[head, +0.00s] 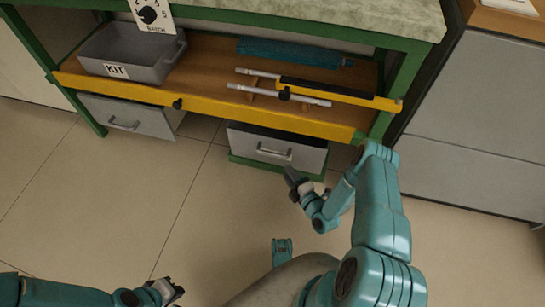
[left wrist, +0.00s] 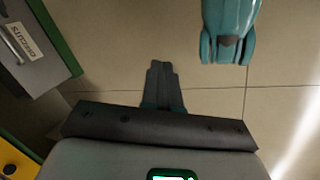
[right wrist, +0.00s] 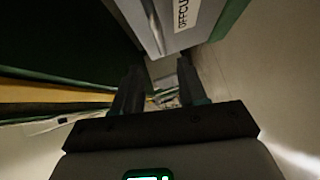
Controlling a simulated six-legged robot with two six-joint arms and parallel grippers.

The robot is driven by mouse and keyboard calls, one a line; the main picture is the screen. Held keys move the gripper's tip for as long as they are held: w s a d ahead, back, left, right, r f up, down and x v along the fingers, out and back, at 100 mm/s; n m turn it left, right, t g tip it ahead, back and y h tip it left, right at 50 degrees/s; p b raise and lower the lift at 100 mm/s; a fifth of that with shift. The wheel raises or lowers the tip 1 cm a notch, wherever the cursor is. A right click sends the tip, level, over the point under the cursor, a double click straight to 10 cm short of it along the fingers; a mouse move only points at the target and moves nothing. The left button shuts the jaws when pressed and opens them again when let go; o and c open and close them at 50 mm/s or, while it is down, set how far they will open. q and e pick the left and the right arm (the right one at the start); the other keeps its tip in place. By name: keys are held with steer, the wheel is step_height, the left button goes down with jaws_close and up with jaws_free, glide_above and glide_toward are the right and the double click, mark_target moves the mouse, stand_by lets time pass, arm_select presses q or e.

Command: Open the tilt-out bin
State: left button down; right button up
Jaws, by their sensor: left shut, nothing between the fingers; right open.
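A grey bin front with a bar handle (head: 275,152) sits under the right part of the bench, above a green bottom edge. A dark band runs along its top; I cannot tell whether it is shadow or a gap. Its label, partly readable as "OFFCU", shows on the grey front in the right wrist view (right wrist: 182,14). A labelled grey front also shows in the left wrist view (left wrist: 28,48). My right gripper (head: 293,181) is open, just in front of and below the handle, apparently not touching it. My left gripper (head: 174,291) is shut and empty, low over the floor.
A second grey front (head: 128,118) with a handle is under the bench's left side. A yellow rail (head: 220,106) with a black knob runs above both. The shelf holds a grey KIT bin (head: 120,70) and rods (head: 305,98). Floor in front is clear; grey cabinets (head: 470,130) stand right.

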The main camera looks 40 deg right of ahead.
steer(key=w+b, duration=0.1)
steer(key=w, duration=0.2)
steer(key=w+f+b, duration=0.1)
steer(key=w+b, duration=0.1)
steer(key=w, duration=0.2)
steer(key=w+f+b, duration=0.1)
steer(key=w, duration=0.2)
steer(key=shift+w+d, duration=0.35)
steer(key=shift+w, duration=0.05)
steer(key=shift+w+r, duration=0.15)
steer(key=shift+w, duration=0.5)
arm_select(q)
steer(key=w+f+t, duration=0.1)
steer(key=w+f, duration=0.2)
steer(key=f, duration=0.2)
steer(key=shift+w+a, duration=0.25)
steer(key=shift+a, duration=0.15)
steer(key=shift+f, duration=0.1)
arm_select(e)
jaws_close()
